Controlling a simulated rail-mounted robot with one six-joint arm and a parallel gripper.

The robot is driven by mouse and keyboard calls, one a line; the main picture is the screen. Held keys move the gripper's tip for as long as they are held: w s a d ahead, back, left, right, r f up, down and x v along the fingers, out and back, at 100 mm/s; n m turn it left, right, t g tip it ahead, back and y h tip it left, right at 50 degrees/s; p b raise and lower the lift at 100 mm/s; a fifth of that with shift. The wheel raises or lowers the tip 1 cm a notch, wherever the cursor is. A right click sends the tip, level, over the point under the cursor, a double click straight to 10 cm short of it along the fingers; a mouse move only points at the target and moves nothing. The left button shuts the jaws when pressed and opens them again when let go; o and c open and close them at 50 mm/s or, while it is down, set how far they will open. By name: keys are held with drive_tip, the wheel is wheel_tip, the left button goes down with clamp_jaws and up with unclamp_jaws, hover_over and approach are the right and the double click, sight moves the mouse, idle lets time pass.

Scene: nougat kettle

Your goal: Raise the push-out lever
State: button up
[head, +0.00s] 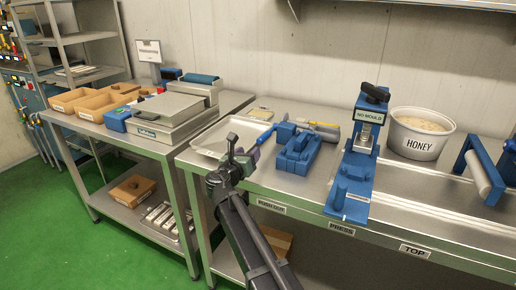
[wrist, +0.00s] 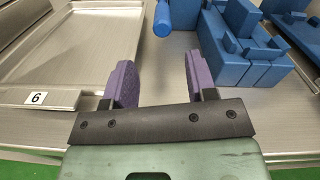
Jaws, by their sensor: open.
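The push-out station (head: 297,150) is a blue block fixture on the steel bench, left of the press. It also shows at the upper right of the wrist view (wrist: 240,45). A blue rounded handle end (wrist: 162,20), apparently the push-out lever's grip, shows at the top of the wrist view and left of the fixture in the head view (head: 267,135). My gripper (wrist: 157,78) is open with purple finger pads and nothing between them. In the head view my gripper (head: 243,160) is over the bench front, between tray and fixture. The handle lies beyond the fingertips, apart from them.
A metal tray (head: 229,137) lies left of my gripper, labelled 6 in the wrist view (wrist: 37,98). The blue press (head: 357,160) with a "NO MOULD" sign and the honey tub (head: 420,133) stand to the right. Bare bench lies below the fixture.

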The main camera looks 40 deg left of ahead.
sight(259, 143)
drive_tip(key=x, duration=1.1)
drive_tip(key=shift+d, duration=0.1)
clamp_jaws()
